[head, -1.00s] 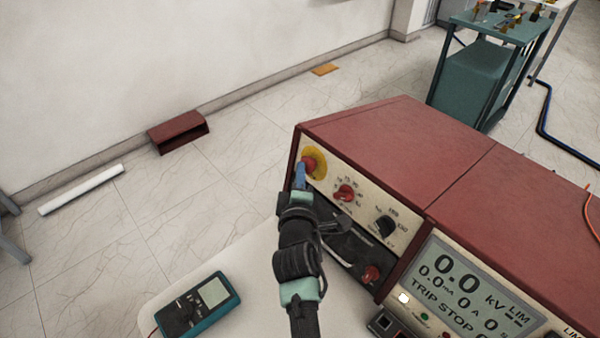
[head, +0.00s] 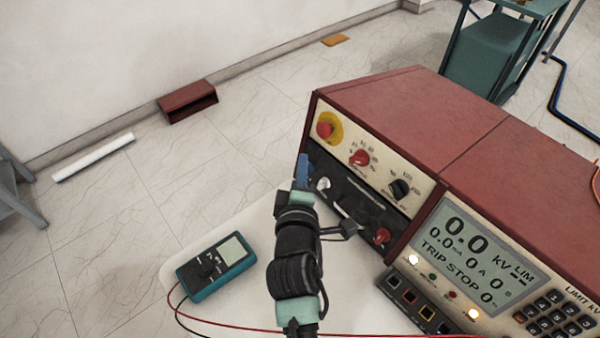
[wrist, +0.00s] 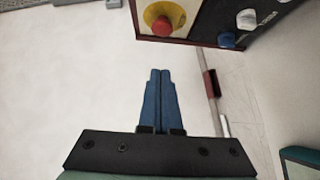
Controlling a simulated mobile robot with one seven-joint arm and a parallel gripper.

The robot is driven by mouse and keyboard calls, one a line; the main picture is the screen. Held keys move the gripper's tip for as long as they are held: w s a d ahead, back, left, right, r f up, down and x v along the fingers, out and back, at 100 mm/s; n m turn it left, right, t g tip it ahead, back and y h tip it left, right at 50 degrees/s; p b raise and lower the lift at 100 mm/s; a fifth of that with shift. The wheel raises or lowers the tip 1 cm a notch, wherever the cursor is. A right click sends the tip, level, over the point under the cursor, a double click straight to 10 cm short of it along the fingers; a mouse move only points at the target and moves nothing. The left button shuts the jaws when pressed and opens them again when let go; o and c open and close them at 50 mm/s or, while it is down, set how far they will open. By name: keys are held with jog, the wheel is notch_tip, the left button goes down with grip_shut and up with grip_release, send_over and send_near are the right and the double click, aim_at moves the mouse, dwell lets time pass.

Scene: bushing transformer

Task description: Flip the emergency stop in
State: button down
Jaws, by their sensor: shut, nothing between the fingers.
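The emergency stop is a red mushroom button (head: 324,130) on a yellow round plate, at the upper left of the front panel of the red test unit (head: 400,120). In the wrist view the red button (wrist: 161,25) and its yellow plate show at the top, ahead of the fingertips. My gripper (head: 303,158) is shut and empty, its blue fingers together. In the head view the fingertips are below and left of the button, apart from it. The wrist view shows the shut blue fingers (wrist: 166,75) pointing toward the panel with a gap between.
Red and black knobs (head: 360,158) sit right of the button on the panel. A display (head: 465,258) and keypad are at the lower right. A teal multimeter (head: 217,265) with leads lies on the white table (head: 170,262).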

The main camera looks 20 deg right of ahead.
jog(key=shift+v, duration=1.2)
jog(key=shift+a, duration=0.1)
jog(key=w+a+r+m+t+y+p, duration=0.1)
jog(key=a+r+m+t, duration=0.2)
jog(key=r, duration=1.2)
jog(key=w+a+r+m+t+p, duration=0.1)
jog(key=a+r+m+t, duration=0.2)
jog(key=r, duration=1.1)
jog(key=s+a+r+m+t+y, duration=0.1)
jog(key=s+r, duration=0.3)
jog(key=r, duration=0.4)
jog(key=s+a+r+m+t+y+p, duration=0.1)
jog(key=s+a+r+m+t+y, duration=0.1)
jog(key=r, duration=0.6)
jog(key=s+a+r+m+t+y, duration=0.2)
jog(key=s+a+r+t, duration=0.1)
jog(key=s+a+r, duration=0.2)
notch_tip(320, 180, up, 4)
jog(key=shift+s+a+r+t+y, duration=0.1)
jog(key=shift+s+a+t+y, duration=0.2)
jog(key=shift+s, duration=0.9)
